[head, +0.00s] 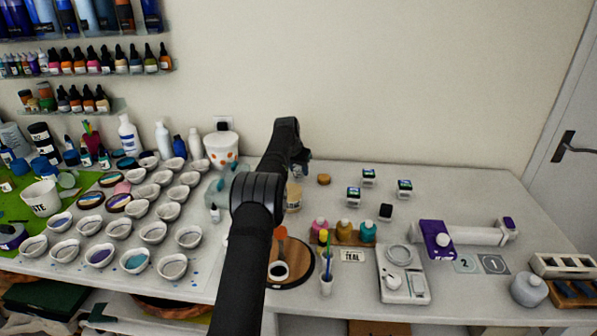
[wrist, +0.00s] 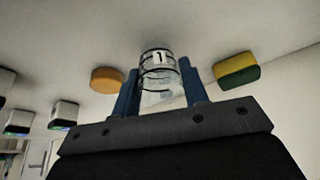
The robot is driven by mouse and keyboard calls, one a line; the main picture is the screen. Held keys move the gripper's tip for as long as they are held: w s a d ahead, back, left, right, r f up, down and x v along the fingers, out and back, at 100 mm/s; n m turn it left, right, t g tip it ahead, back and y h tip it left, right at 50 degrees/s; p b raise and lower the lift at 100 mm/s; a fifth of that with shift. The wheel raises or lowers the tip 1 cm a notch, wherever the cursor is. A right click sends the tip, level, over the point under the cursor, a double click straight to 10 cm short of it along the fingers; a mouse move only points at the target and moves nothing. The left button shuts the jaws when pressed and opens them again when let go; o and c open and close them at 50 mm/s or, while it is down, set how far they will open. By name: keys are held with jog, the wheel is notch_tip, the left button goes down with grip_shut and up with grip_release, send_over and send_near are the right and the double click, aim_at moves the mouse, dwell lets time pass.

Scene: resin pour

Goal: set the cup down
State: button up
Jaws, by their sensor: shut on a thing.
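The cup is clear with dark ring marks and a label "1"; it shows in the wrist view (wrist: 158,68) between the blue fingers of my gripper (wrist: 160,95). My gripper is shut on it from both sides. In the head view the cup (head: 294,194) is a pale, see-through shape just right of my arm, over the back middle of the white table (head: 345,215). My gripper (head: 301,172) is small there and partly hidden by my arm. Whether the cup's base touches the table is unclear.
An orange-brown disc (head: 323,180) lies right of the cup. A yellow-green sponge (wrist: 236,70) shows in the wrist view. Coloured bottles (head: 344,230) and a round wooden board (head: 300,268) are nearer. Many white bowls (head: 153,232) fill the left.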

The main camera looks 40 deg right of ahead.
jog(key=shift+f, duration=0.5)
jog(key=shift+f, duration=0.15)
jog(key=o, duration=1)
jog(key=v, duration=1.2)
